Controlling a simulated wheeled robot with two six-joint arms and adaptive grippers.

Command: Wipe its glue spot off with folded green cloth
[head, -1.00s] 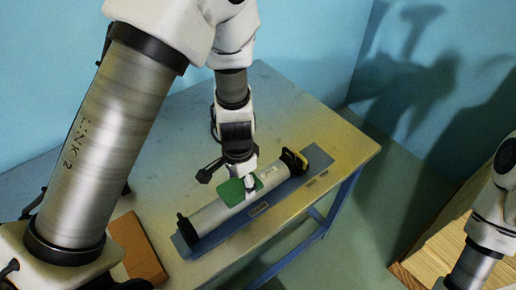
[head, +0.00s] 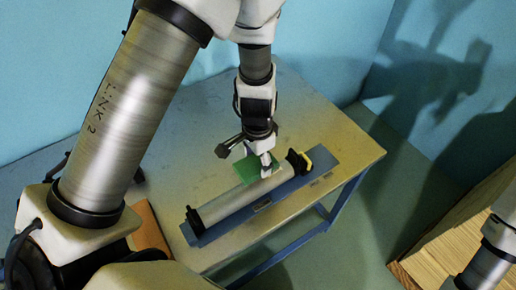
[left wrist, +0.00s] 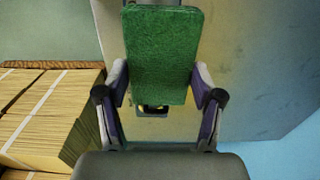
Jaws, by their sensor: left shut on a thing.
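The cloth looks tilted and seems to be a little above the roll, but contact is hard to judge. In the left wrist view the cloth (left wrist: 162,55) stands between the two fingers of the gripper (left wrist: 160,88) and hides most of what lies beyond. I cannot make out a glue spot on the roll. Of my right arm only a link shows at the lower right; its gripper is out of view.
The roll lies in a blue holder (head: 283,196) with black end supports, the far one with a yellow part (head: 322,158). The holder lies on a worn table (head: 200,130). A brown block (head: 146,232) lies at the table's left. Stacked brown sheets (head: 462,235) stand at the right.

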